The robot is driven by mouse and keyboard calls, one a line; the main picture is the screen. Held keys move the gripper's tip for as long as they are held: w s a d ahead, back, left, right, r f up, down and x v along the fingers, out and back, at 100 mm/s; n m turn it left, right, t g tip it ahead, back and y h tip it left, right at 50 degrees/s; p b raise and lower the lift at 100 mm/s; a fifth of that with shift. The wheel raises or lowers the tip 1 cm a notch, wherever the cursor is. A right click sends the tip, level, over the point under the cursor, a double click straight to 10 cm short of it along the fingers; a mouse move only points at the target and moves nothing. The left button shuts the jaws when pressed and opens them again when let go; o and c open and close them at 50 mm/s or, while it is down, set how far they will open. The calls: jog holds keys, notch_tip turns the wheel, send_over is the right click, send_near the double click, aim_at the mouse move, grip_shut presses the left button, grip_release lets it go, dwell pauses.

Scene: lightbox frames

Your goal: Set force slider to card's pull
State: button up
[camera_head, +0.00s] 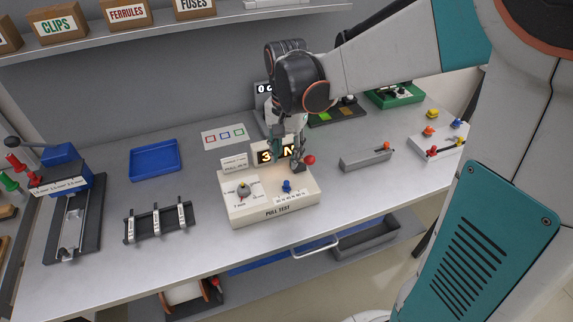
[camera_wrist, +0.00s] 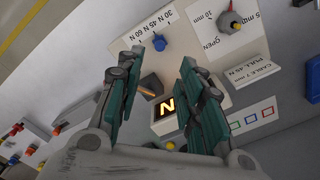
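The cream pull test box (camera_head: 247,209) stands on the bench. Its blue force slider knob (camera_head: 286,186) sits above labels for 30, 45 and 60 N; it also shows in the wrist view (camera_wrist: 160,42). I cannot tell exactly which mark it is at. The card (camera_head: 234,164) behind the box reads pull 45 N in the wrist view (camera_wrist: 252,77). The lit display (camera_head: 265,156) shows a 3 and an N, with the middle hidden by my gripper. My gripper (camera_head: 290,160) is open and empty over the rear of the box, behind the knob; its fingers (camera_wrist: 162,55) are apart.
A grey selector knob (camera_head: 244,189) is on the box's left, and a red ball lever (camera_head: 309,160) stands close to my gripper's right. A cable rack (camera_head: 158,223) and blue tray (camera_head: 155,159) lie left. A grey slotted block (camera_head: 366,160) lies right.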

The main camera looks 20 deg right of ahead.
jog(key=shift+r, duration=1)
jog(key=s+r+n+t, duration=0.2)
jog(key=s+n+t, duration=0.1)
jog(key=s, duration=0.4)
jog(key=s+r+n+t, duration=0.3)
jog(key=s+n, duration=0.3)
jog(key=s, duration=0.2)
jog(key=shift+a+r+t, duration=0.2)
jog(key=shift+r+t, duration=0.1)
jog(key=shift+t, duration=0.3)
jog(key=shift+s, duration=0.1)
dwell(0.8)
